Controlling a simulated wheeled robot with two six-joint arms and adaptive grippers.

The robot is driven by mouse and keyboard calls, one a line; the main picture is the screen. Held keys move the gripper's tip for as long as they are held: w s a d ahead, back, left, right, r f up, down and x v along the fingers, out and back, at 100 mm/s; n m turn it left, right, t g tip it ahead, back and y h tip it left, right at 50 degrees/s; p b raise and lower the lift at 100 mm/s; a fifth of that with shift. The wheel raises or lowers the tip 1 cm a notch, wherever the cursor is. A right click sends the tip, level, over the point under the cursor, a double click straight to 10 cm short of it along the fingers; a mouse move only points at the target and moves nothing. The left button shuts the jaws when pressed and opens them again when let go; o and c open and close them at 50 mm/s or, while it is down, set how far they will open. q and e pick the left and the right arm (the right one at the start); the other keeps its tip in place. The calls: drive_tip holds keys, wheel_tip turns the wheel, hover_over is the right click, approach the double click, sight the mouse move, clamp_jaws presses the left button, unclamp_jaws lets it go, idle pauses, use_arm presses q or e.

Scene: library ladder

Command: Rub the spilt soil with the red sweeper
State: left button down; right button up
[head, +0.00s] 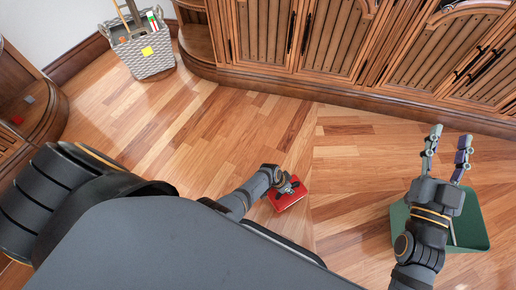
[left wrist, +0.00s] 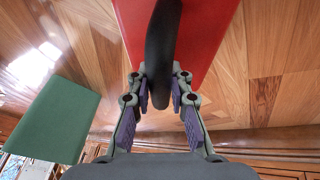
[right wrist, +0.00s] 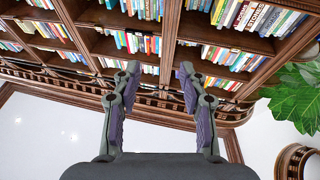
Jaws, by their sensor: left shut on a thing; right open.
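The red sweeper (head: 288,195) is low at the wooden floor in the middle of the head view. It also fills the top of the left wrist view (left wrist: 205,40), with its dark handle (left wrist: 160,60) between the fingers. My left gripper (head: 283,184) is shut on that handle; its fingers (left wrist: 160,92) grip it from both sides. I cannot tell whether the sweeper touches the floor. My right gripper (head: 447,150) is open and empty, raised at the right above a green bin. No spilt soil is visible; it may be hidden under the sweeper or my body.
The green bin (head: 478,232) stands on the floor at the right, partly behind my right arm. Wooden cabinets (head: 330,40) line the back. A grey woven basket (head: 146,56) stands at the back left. The floor (head: 230,125) between is clear.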

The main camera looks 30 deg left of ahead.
use_arm(q)
drive_tip(key=shift+r, duration=0.2)
drive_tip(key=shift+r+p, duration=0.2)
drive_tip(key=shift+p, duration=0.1)
drive_tip(key=shift+r, duration=0.2)
drive_tip(key=shift+r+p, duration=0.15)
drive_tip(key=shift+p, duration=0.15)
drive_tip(key=shift+r, duration=0.25)
use_arm(e)
wheel_tip(320, 180, down, 16)
drive_tip(key=s+g, duration=0.2)
drive_tip(key=g, duration=0.5)
use_arm(q)
drive_tip(key=shift+r+p, duration=0.25)
drive_tip(key=shift+p, duration=0.25)
drive_tip(key=shift+r, duration=0.15)
drive_tip(key=shift+r+p, duration=0.35)
drive_tip(key=shift+p, duration=0.15)
use_arm(e)
drive_tip(key=s+a+f+g, duration=0.1)
drive_tip(key=s+f+g, duration=0.6)
drive_tip(key=s+f, duration=0.4)
drive_tip(key=shift+a+f+m+g, duration=0.3)
drive_tip(key=shift+a+f, duration=0.05)
drive_tip(key=shift+f, duration=0.5)
